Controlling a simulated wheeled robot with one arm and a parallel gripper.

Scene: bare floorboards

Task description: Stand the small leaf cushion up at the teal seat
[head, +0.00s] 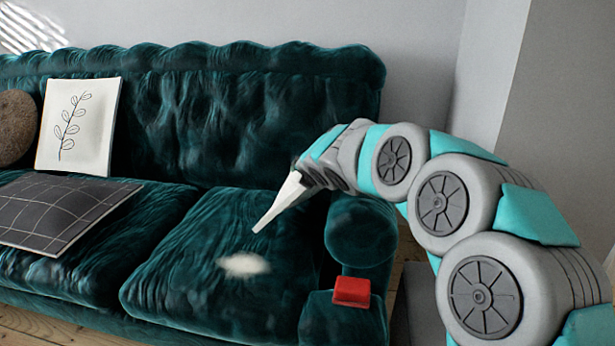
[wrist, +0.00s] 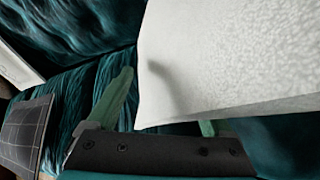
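My gripper (head: 300,180) is above the right seat of the teal sofa (head: 215,255), clear of its surface. It is shut on a pale cushion (head: 277,205), which shows nearly edge-on and tilted in the head view. In the wrist view this white cushion (wrist: 225,60) fills the upper right between the green fingers and partly hides the right one. No leaf drawing shows on its visible face. A white cushion with a leaf sprig (head: 80,128) leans upright on the left backrest.
A dark grid cushion (head: 60,212) lies on the left seat. A round brown cushion (head: 15,128) is at the left edge. The right seat has a pale patch and is otherwise bare.

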